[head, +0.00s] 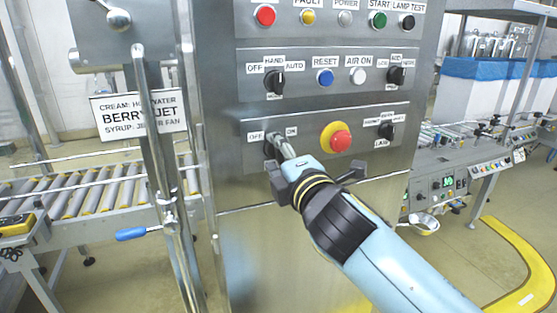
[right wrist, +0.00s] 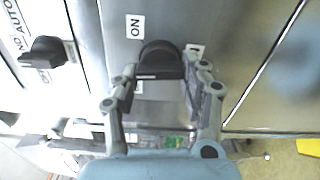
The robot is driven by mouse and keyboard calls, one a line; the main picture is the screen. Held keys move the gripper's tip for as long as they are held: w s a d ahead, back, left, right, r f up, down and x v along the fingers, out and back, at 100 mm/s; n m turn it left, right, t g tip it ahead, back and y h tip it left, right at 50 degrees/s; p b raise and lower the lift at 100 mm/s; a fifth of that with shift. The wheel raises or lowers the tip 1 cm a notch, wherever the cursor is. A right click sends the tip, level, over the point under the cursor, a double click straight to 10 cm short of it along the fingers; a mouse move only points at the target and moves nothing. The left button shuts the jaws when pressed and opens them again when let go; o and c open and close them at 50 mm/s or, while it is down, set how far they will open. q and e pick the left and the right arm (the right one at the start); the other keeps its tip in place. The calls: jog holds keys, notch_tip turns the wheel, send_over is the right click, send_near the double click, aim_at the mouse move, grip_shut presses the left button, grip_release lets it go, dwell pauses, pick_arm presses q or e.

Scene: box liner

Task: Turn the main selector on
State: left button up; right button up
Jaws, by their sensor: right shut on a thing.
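The main selector is a black rotary knob (head: 270,148) on the lowest row of the steel control panel, between the OFF label (head: 255,136) and the ON label (head: 291,131). In the head view it is partly hidden by my right gripper (head: 284,150), which reaches in from the lower right. In the right wrist view the black knob (right wrist: 160,58) sits between the fingers of my right gripper (right wrist: 163,75), which is shut on it. The ON label (right wrist: 135,26) is beside it. Which label the knob points to is not clear. My left gripper is not in view.
A red emergency button (head: 340,141) on a yellow ring sits right of the selector. Another black selector (head: 274,82) is above it, beside a blue RESET button (head: 325,77).

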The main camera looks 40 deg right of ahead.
jog(key=m+b, duration=0.2)
jog(key=m, duration=0.3)
jog(key=shift+m, duration=0.3)
jog(key=m+b, duration=0.2)
jog(key=m, duration=0.2)
jog(key=shift+r+m, duration=0.1)
jog(key=shift+m, duration=0.3)
jog(key=shift+d, duration=0.1)
jog(key=o, duration=1.2)
jog(key=shift+r, duration=0.1)
jog(key=shift+s, duration=0.1)
jog(key=v, duration=1.2)
